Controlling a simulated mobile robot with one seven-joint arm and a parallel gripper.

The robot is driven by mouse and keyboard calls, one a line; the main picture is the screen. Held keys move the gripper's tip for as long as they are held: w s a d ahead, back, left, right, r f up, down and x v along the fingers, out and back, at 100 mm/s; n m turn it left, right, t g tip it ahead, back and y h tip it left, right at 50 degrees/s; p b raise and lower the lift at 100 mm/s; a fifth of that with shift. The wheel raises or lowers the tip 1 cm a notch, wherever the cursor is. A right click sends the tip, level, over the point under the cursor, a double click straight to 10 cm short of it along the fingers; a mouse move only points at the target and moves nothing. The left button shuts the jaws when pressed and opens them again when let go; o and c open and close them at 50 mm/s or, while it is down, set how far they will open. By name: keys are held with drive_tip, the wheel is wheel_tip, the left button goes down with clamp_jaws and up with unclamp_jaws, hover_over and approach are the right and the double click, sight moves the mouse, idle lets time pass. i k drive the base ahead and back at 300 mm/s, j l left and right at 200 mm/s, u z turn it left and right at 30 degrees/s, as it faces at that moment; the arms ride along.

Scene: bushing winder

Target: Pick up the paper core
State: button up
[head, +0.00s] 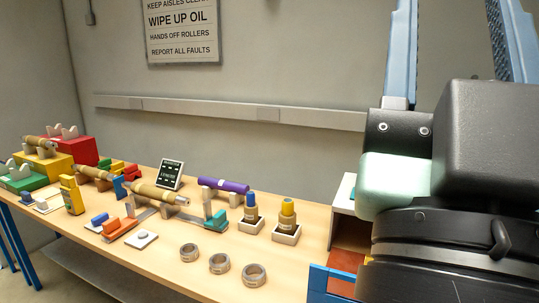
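Several tan, paper-like cylinders lie on the bench; I cannot tell which one is the paper core. One tan roll (159,195) lies across a low stand at the middle. Another tan roll (95,174) lies behind it to the left. A third tan roll (40,142) rests near the yellow block at the far left. My gripper (452,35) is large at the right, close to the camera and apart from the rolls. Its two blue fingers point up and stand well apart, with nothing visible between them. The fingertips are out of the picture.
A purple roll (223,185) lies on supports. Two white trays hold a blue-topped spool (250,207) and a yellow-topped spool (288,216). Several metal rings (219,264) lie at the front. A dark sign (171,175) stands behind. A white shelf (345,195) stands at the right end.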

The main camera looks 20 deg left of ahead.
sight(92, 172)
drive_tip(key=u, duration=0.4)
drive_tip(key=i+j+u, duration=0.1)
drive_tip(key=u, duration=0.35)
drive_tip(key=i+u, duration=0.1)
drive_tip(key=u, duration=0.3)
drive_tip(key=i+u, duration=0.25)
drive_tip(key=i, duration=0.2)
drive_tip(key=i+l+u, duration=0.25)
drive_tip(key=i, duration=0.2)
drive_tip(key=i+l+u, duration=0.25)
drive_tip(key=i, duration=0.2)
